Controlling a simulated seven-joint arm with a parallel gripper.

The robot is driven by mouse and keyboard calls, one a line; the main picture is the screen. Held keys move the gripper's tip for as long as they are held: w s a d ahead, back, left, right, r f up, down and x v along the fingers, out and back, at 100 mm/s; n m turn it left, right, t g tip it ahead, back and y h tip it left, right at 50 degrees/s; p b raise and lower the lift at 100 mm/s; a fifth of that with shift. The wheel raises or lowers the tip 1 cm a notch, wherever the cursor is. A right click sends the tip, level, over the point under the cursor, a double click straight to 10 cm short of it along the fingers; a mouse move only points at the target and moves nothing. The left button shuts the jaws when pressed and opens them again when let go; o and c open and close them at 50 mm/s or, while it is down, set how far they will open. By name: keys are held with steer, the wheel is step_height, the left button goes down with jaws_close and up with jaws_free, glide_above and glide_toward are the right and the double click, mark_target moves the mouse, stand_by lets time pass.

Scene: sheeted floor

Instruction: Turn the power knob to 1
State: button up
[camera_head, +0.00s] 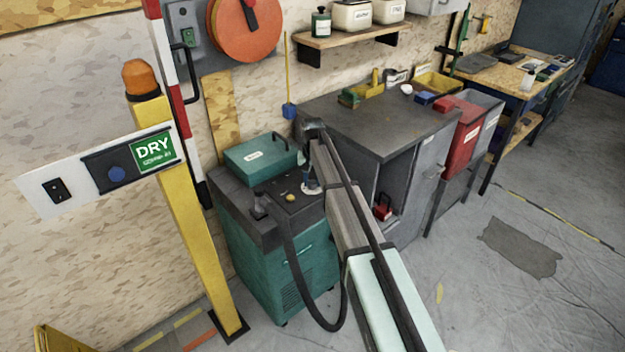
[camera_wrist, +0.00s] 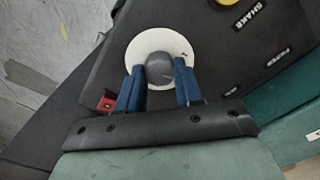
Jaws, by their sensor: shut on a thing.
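The power knob (camera_wrist: 159,66) is a round dark grey knob on a white dial plate (camera_wrist: 140,48), on the black top of a teal machine (camera_head: 290,262). In the wrist view my gripper (camera_wrist: 159,75) has its two blue fingers on either side of the knob, shut on it. The dial's marks are too small to read, so I cannot tell the knob's setting. In the head view the white dial (camera_head: 313,188) shows below my wrist, and the knob is mostly hidden by my gripper.
A yellow button (camera_head: 289,197) sits left of the dial, by a "SHAKE" label in the wrist view. A teal box (camera_head: 260,158) lies behind. A black hose (camera_head: 292,245) loops in front. A grey cabinet (camera_head: 370,125) stands right. A yellow post (camera_head: 190,205) stands left.

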mark_target(312, 181)
steer(key=n, duration=0.3)
steer(key=shift+n, duration=2.2)
steer(key=o, duration=1)
steer(key=shift+o, duration=0.2)
step_height(312, 181, up, 14)
steer(key=shift+f, duration=0.15)
